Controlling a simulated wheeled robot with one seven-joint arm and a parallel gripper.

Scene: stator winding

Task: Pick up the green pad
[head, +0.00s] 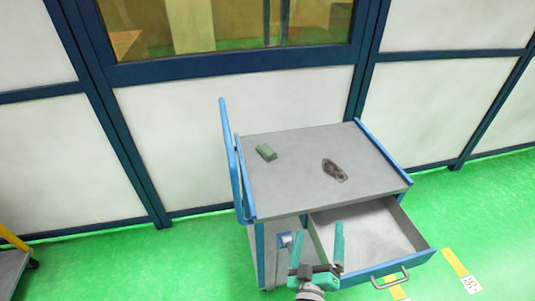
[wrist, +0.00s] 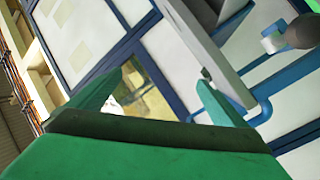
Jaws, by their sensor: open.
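The green pad (head: 266,152) is a small dark-green block. It lies on the left part of the top of a grey cart (head: 300,180) in the head view. My gripper (head: 315,226) is low in front of the cart, nearer the camera than the pad, with its two green fingers spread and nothing between them. In the wrist view my gripper (wrist: 160,98) shows its green fingers wide apart, tilted toward the wall and the cart. I cannot make out the pad with certainty in the wrist view.
A dark object (head: 335,170) lies right of the pad on the cart top. The cart has blue rails and a blue handle (head: 230,150) at its left. An open drawer (head: 375,235) juts out at the front right. A panelled wall (head: 230,125) stands behind.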

